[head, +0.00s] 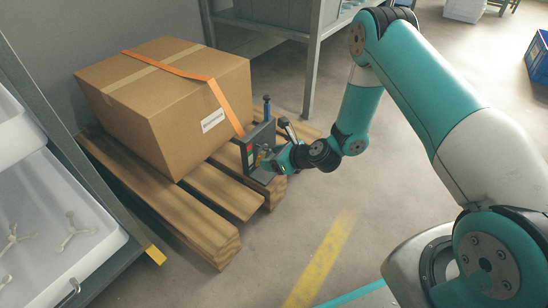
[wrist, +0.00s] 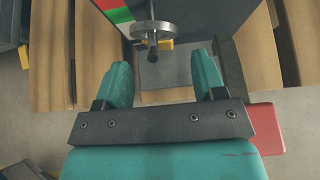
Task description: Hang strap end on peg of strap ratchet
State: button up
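The strap ratchet (head: 262,146) is a dark grey unit with a green and red marking, standing at the pallet's edge. The orange strap (head: 222,98) runs over the box and down its face toward the ratchet; its end cannot be made out. In the wrist view, a round metal disc with a dark peg (wrist: 152,38) sticks out from the ratchet's dark body (wrist: 190,15). My gripper (wrist: 162,68) is open, its teal fingers spread on either side just short of the peg, with nothing between them. In the head view my gripper (head: 270,162) is close against the ratchet.
The cardboard box (head: 150,125) sits on the wooden pallet (head: 215,190). A rack with white trays (head: 60,220) stands at left, a metal shelf (head: 316,60) behind.

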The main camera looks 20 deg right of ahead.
jog(key=p+v, duration=0.8)
jog(key=v, duration=0.9)
jog(key=s+a+r+n+g+y+p, duration=0.25)
jog(key=a+r+n, duration=0.35)
jog(key=r+n, duration=0.45)
jog(key=s+a+r+n+g+y+p, duration=0.15)
jog(key=a+r+n+g, duration=0.35)
jog(key=r+n, duration=0.6)
jog(key=s+a+r+n+g+h+p, duration=0.2)
jog(key=s+r+n+h+p, duration=0.4)
jog(key=s+r+n, duration=1.1)
notch_tip(320, 180, up, 40)
jog(key=w+m+p, duration=0.1)
jog(key=m+p, duration=0.1)
jog(key=p, duration=3.5)
jog(key=shift+f+m+h, duration=0.15)
jog(key=shift+m+h, duration=0.15)
jog(key=shift+m, duration=0.05)
jog(key=shift+w+d, duration=0.1)
